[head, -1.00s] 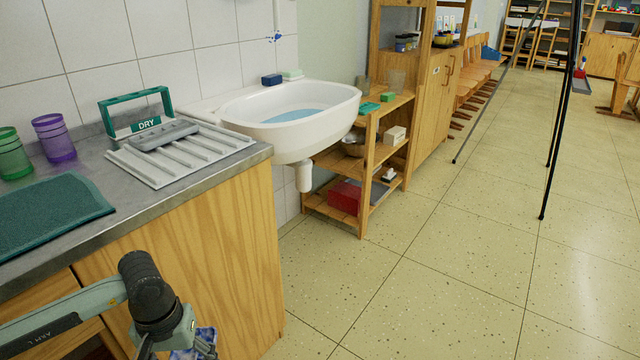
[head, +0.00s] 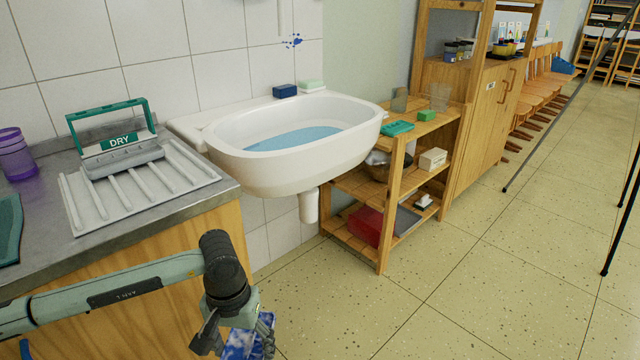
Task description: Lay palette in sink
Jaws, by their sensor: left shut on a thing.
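The white sink (head: 290,171) is fixed to the tiled wall in the middle of the head view, with blue water or a blue bottom inside its basin. My left gripper (head: 237,336) is at the bottom, below and in front of the sink, pointing down. It is shut on a blue-and-white blotched thing, which looks like the palette (head: 241,346). Only part of the palette shows between the fingers, and the frame's lower edge cuts it off. The palette is apart from the sink. My right gripper is not in view.
A counter (head: 38,258) at left holds a drying rack (head: 85,213) with a green DRY sign (head: 119,140) and a purple cup (head: 15,156). A wooden shelf (head: 384,225) stands right of the sink. Sponges (head: 285,90) lie on its back rim. Open floor (head: 480,270) lies at right.

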